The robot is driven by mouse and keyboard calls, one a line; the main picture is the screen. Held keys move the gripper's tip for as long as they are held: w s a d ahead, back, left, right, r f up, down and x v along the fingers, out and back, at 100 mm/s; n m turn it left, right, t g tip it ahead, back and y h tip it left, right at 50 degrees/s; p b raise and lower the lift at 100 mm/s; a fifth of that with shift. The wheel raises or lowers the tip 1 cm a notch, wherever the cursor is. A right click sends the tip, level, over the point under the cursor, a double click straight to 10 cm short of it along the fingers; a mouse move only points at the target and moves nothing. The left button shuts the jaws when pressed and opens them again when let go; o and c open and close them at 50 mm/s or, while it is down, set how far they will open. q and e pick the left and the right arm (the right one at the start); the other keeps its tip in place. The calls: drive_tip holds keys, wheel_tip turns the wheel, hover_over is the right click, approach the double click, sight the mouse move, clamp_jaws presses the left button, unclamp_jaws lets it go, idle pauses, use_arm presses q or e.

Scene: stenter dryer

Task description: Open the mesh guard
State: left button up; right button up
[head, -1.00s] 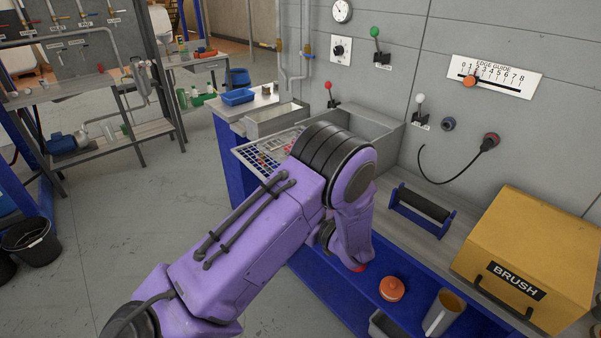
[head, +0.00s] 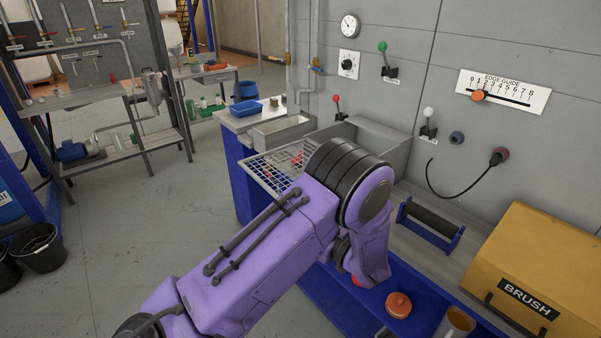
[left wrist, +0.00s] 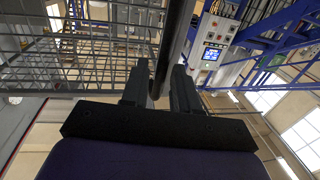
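The mesh guard (head: 262,174) is a grey wire grid over the left part of the grey metal trough on the bench; my purple left arm covers its right part in the head view. In the left wrist view its wire mesh (left wrist: 60,55) fills the upper left, and a dark round bar (left wrist: 172,45) runs down between the fingers. My left gripper (left wrist: 160,90) has a finger close against each side of this bar and appears shut on it. The head view hides the left gripper behind the arm. My right gripper is in neither view.
A yellow BRUSH box (head: 545,262), a black roller (head: 430,222) and an orange knob (head: 398,304) are right of my arm. Red (head: 337,105), green (head: 384,55) and white (head: 428,118) levers line the wall. Open floor (head: 140,240) lies left.

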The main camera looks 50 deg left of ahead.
use_arm(q)
drive_tip(key=w+d+b, duration=0.1)
drive_tip(key=d+b, duration=0.1)
drive_tip(key=d, duration=0.7)
drive_tip(key=w+f+m+t+h, duration=0.1)
drive_tip(key=w+f+m+t, duration=0.2)
drive_tip(key=w+t, duration=0.35)
drive_tip(key=s+f+m+t+h+b, duration=0.1)
drive_tip(key=s+f+m+t+h, duration=0.25)
drive_tip(key=f, duration=0.25)
drive_tip(key=s+f+m+t+h, duration=0.2)
drive_tip(key=f+m+h, duration=0.15)
drive_tip(key=f, duration=0.35)
drive_tip(key=s+d+f+m+g+h, duration=0.1)
drive_tip(key=s+f, duration=0.3)
drive_tip(key=s, duration=0.4)
drive_tip(key=s+d+f+g+h+b, duration=0.1)
drive_tip(key=s+f+g+h, duration=0.2)
drive_tip(key=s+f, duration=0.2)
drive_tip(key=s+d+f+m+g+h, duration=0.1)
drive_tip(key=s+f, duration=0.4)
drive_tip(key=s, duration=0.7)
drive_tip(key=shift+d+f+m+g+h+b, duration=0.2)
drive_tip(key=shift+m+g+h+b, duration=0.1)
drive_tip(key=shift+g+h, duration=0.45)
